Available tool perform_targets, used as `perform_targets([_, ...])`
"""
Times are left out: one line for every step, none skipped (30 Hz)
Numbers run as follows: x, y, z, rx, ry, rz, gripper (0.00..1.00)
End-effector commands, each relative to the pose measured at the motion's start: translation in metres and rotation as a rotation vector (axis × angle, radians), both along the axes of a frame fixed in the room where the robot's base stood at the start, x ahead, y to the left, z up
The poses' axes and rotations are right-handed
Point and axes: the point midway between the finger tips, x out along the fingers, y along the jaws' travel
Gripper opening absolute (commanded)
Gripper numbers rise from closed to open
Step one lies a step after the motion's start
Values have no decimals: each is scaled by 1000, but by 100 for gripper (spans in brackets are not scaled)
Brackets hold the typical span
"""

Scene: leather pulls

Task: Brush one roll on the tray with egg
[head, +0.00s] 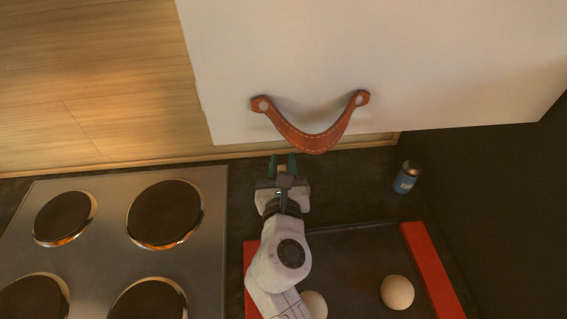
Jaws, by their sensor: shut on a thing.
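The dark tray (350,249) with red ends lies at the bottom right. One pale round roll (397,292) sits on it at the right. A second roll (315,304) is partly hidden behind my arm and cut by the lower edge. My gripper (284,160) is beyond the tray's far edge, beside the stove and below the leather pull. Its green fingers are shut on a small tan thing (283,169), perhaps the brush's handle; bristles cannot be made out. No egg or egg bowl is visible.
A white cabinet door (400,50) with a brown leather pull (312,137) hangs over the back of the counter. A stove with several hotplates (165,213) fills the left. A blue can (406,177) stands at the right. Dark counter shows between them.

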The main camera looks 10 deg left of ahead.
Motion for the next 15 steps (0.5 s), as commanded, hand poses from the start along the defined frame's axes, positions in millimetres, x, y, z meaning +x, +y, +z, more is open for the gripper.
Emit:
perform_targets([0, 0, -1, 0, 0, 0, 0])
perform_targets([0, 0, -1, 0, 0, 0, 0])
perform_targets([0, 0, -2, 0, 0, 0, 0])
perform_targets([0, 0, -2, 0, 0, 0, 0])
perform_targets([0, 0, -2, 0, 0, 0, 0])
perform_targets([0, 0, -3, 0, 0, 0, 0])
perform_targets([0, 0, -3, 0, 0, 0, 0])
perform_targets([0, 0, -4, 0, 0, 0, 0])
perform_targets([0, 0, -4, 0, 0, 0, 0])
perform_targets([0, 0, -4, 0, 0, 0, 0])
perform_targets([0, 0, -5, 0, 0, 0, 0])
perform_targets([0, 0, -5, 0, 0, 0, 0])
perform_targets([0, 0, -5, 0, 0, 0, 0])
perform_targets([0, 0, -6, 0, 0, 0, 0])
perform_targets([0, 0, -6, 0, 0, 0, 0])
